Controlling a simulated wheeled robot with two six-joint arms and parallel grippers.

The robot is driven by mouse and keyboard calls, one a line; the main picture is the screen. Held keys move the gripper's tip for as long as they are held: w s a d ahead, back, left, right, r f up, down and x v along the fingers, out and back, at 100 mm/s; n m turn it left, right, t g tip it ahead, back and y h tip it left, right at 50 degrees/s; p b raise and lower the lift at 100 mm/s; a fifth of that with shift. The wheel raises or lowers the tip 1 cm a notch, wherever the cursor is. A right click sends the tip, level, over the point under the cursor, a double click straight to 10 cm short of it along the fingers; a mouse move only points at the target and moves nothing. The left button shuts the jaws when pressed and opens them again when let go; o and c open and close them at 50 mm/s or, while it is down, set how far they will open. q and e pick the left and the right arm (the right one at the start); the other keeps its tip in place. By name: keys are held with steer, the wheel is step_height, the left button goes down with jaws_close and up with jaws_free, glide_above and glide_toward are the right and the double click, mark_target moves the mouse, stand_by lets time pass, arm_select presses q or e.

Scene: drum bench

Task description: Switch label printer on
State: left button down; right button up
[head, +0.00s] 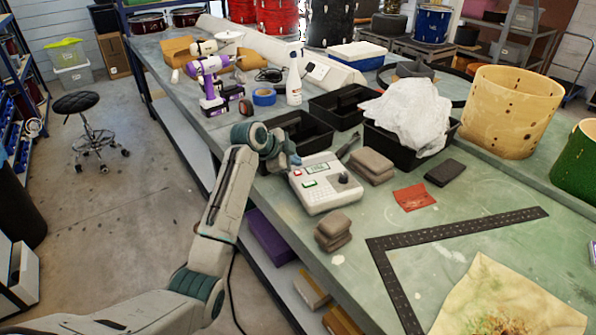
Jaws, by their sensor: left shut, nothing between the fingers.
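A pale box-shaped device (327,196) stands near the left edge of the green bench. I take it for the label printer. Its top has a small display, a red part at the back left, a green part and a black knob. Whether it is on or off is too small to tell. My left gripper (291,161) is at the device's back left corner, close to the red part. It is shut and empty. The wrist hides part of it, and I cannot tell whether it touches the device. My right gripper is out of view.
Black bins (299,130) stand behind the device, one holding a crumpled white bag (411,112). A black metal square (389,278) lies nearer. A spray bottle (294,82) stands farther back.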

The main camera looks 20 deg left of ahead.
mark_target(295, 175)
arm_select(q)
step_height(295, 175, up, 6)
steer(key=p, duration=0.4)
steer(key=shift+f, duration=0.25)
steer(key=c, duration=2.2)
jaws_free()
